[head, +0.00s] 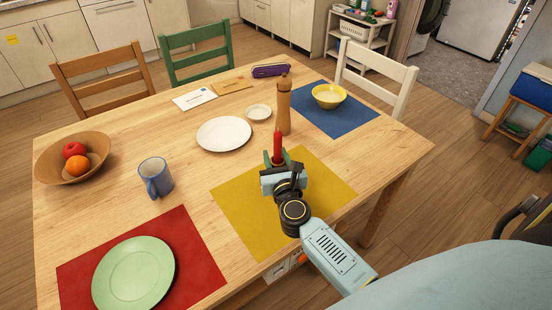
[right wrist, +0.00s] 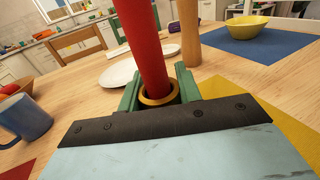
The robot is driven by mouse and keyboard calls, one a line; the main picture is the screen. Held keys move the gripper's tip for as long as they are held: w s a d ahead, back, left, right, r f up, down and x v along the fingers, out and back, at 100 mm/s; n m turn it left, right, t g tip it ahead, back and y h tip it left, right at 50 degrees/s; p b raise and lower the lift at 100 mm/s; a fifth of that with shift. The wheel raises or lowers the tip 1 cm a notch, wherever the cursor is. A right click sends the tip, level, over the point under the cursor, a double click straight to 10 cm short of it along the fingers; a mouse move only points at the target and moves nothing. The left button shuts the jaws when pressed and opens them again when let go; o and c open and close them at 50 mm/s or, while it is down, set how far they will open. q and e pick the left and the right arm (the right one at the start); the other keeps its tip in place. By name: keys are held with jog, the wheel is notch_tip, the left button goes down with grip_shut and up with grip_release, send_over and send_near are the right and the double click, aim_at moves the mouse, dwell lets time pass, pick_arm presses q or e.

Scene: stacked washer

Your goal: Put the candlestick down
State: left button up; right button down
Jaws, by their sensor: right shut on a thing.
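The candlestick holds an upright red candle (head: 278,144), which also shows in the right wrist view (right wrist: 143,42). Its brass-coloured cup (right wrist: 158,95) sits between the green fingers of my right gripper (head: 275,160), which is shut on it. The gripper is over the far part of the yellow placemat (head: 240,215). The candlestick's lower part is hidden by the gripper, so I cannot tell whether its base touches the table (head: 205,172). My left gripper is not in view.
A wooden pepper mill (head: 284,108) stands close behind the candle. A white plate (head: 223,134) lies behind left, a blue mug (head: 156,177) left. A yellow bowl (head: 328,96) sits on a blue placemat (head: 350,117) at the back right. The near yellow mat is clear.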

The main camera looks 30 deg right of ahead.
jog(key=shift+f, duration=0.15)
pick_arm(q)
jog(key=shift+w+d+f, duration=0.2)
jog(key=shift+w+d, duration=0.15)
pick_arm(e)
jog(key=c, duration=1)
grip_release()
jog(key=shift+o, duration=0.2)
jog(key=v, duration=1.1)
jog(key=shift+s, duration=0.1)
jog(key=shift+s+a, duration=0.15)
jog(key=shift+s, duration=0.2)
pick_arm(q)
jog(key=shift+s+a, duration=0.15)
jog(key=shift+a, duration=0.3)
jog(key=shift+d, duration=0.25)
